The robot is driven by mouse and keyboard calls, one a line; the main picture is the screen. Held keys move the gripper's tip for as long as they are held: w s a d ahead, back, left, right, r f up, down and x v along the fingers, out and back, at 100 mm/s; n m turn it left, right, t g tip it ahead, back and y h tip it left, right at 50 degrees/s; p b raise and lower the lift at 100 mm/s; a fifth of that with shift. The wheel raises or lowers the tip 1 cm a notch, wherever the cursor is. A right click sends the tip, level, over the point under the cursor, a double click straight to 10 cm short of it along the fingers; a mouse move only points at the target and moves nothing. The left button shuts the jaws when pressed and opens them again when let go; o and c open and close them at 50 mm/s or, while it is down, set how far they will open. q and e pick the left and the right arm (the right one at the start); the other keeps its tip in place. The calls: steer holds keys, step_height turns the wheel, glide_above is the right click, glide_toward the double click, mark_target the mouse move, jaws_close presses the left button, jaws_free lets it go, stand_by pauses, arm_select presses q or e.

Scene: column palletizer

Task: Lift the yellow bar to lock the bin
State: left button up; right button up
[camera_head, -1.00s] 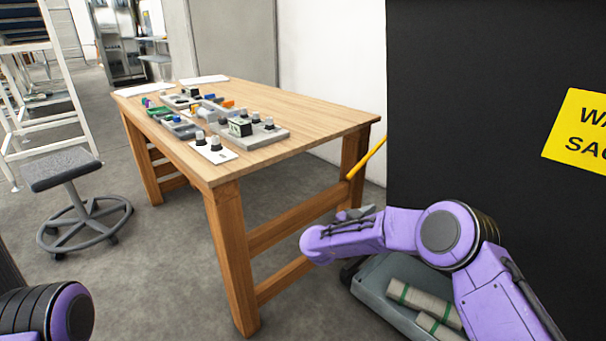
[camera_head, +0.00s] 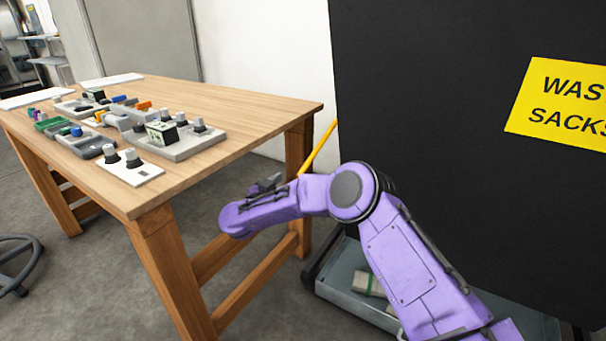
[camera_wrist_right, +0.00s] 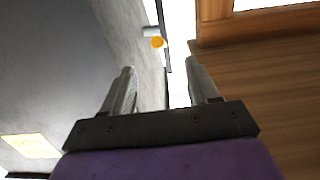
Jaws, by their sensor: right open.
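The yellow bar (camera_head: 318,146) slants up along the left edge of the black bin (camera_head: 430,110), which carries a yellow sign reading "WAS… SACKS". My right gripper (camera_head: 266,184) is left of the bar's lower part, between bin and table, and partly hidden by my purple wrist. In the right wrist view, the right gripper (camera_wrist_right: 161,82) is open with nothing between its fingers. The bar's round yellow end (camera_wrist_right: 157,42) shows beyond the fingertips, roughly in line with the gap. The bar's lower end is hidden behind my arm in the head view. My left gripper is out of view.
A wooden table (camera_head: 240,115) with several small parts and knobs stands close on the left. A grey tray (camera_head: 345,293) with wrapped rolls sits low under my right arm. A stool (camera_head: 20,265) shows at the left edge.

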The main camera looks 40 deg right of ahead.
mark_target(306, 166)
steer(key=b+x, duration=0.2)
steer(key=x, duration=0.2)
steer(key=shift+f+b, duration=0.3)
steer(key=shift+b, duration=0.1)
steer(key=shift+r+x, duration=0.15)
steer(key=shift+x, duration=1.75)
steer(key=shift+r+x, duration=0.2)
steer(key=shift+x, duration=1.7)
steer(key=c, duration=1)
steer(key=shift+o, duration=0.2)
